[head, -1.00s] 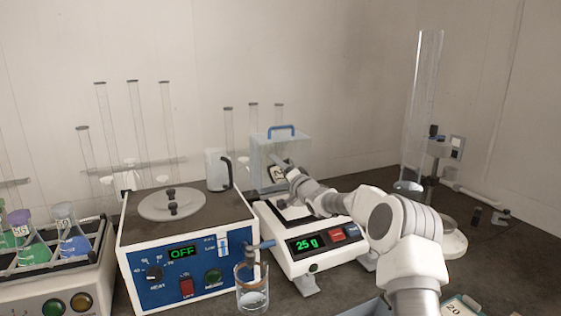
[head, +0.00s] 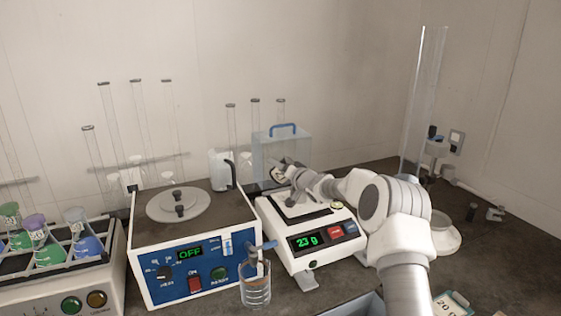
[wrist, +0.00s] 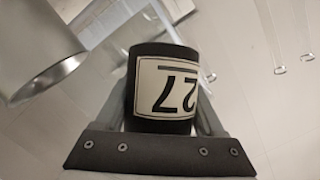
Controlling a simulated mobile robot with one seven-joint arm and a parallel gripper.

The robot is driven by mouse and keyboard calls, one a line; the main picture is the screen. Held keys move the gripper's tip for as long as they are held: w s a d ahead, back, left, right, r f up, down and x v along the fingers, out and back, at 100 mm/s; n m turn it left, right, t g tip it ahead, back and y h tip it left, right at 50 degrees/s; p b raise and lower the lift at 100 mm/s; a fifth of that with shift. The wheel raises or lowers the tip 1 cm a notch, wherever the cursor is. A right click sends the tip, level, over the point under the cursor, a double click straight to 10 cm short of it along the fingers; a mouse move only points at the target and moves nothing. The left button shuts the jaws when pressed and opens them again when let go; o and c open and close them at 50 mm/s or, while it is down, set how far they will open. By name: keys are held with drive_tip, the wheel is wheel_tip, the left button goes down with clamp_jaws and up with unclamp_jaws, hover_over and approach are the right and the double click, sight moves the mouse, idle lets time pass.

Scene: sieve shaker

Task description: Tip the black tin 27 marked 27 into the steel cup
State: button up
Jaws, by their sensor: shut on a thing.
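The black tin (wrist: 163,60) with a white label marked 27 fills the middle of the wrist view; the label reads upside down there. My gripper (wrist: 166,108) is shut on it, a finger on each side. In the head view the tin (head: 277,174) is small and tilted, held above the balance. A steel cup (wrist: 40,65) shows at the upper left of the wrist view, apart from the tin in that picture. I cannot make out the cup in the head view. The tin's contents are hidden.
The white balance (head: 305,259) under my gripper reads 23 g. A clear box with a blue handle (head: 283,127) stands behind it. A blue-fronted device (head: 192,270) reading OFF and a glass beaker (head: 256,290) are to the left. A tall clear cylinder (head: 421,100) stands at the right.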

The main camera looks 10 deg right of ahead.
drive_tip(key=shift+r+n+p, duration=0.25)
drive_tip(key=shift+n+p, duration=0.05)
drive_tip(key=shift+p, duration=0.75)
drive_tip(key=n+g+h+p, duration=0.1)
drive_tip(key=p, duration=0.2)
drive_tip(key=shift+d+f, duration=0.15)
drive_tip(key=shift+f, duration=0.05)
drive_tip(key=shift+s+d+f+n+g+h+p, duration=0.15)
drive_tip(key=shift+f+n+g+h+p, duration=0.1)
drive_tip(key=shift+n+g+h+p, duration=0.25)
drive_tip(key=shift+f, duration=0.2)
